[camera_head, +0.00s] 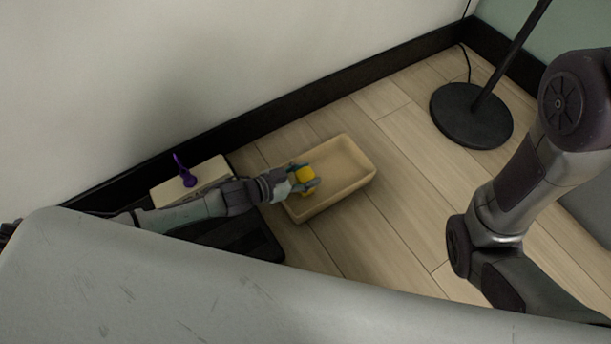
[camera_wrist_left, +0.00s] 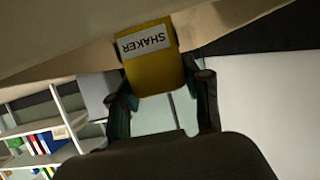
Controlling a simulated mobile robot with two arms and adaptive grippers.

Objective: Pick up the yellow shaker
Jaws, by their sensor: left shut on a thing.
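The yellow shaker (camera_head: 306,174) is in my left gripper (camera_head: 303,180), over the left part of a beige tray (camera_head: 352,187) in the head view. In the left wrist view the yellow shaker (camera_wrist_left: 152,72) has a white label reading "SHAKER". The fingers of my left gripper (camera_wrist_left: 160,92) are shut on it from both sides. I cannot tell whether the shaker touches the tray floor. My right arm comes in at the right of the head view, but its gripper is not in view.
A purple object (camera_head: 186,176) stands on a pale box (camera_head: 205,172) left of the tray, by the wall. A black lamp base (camera_head: 471,114) with a pole stands at the back right. Wooden floor between tray and lamp is clear. Shelves (camera_wrist_left: 45,128) show in the left wrist view.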

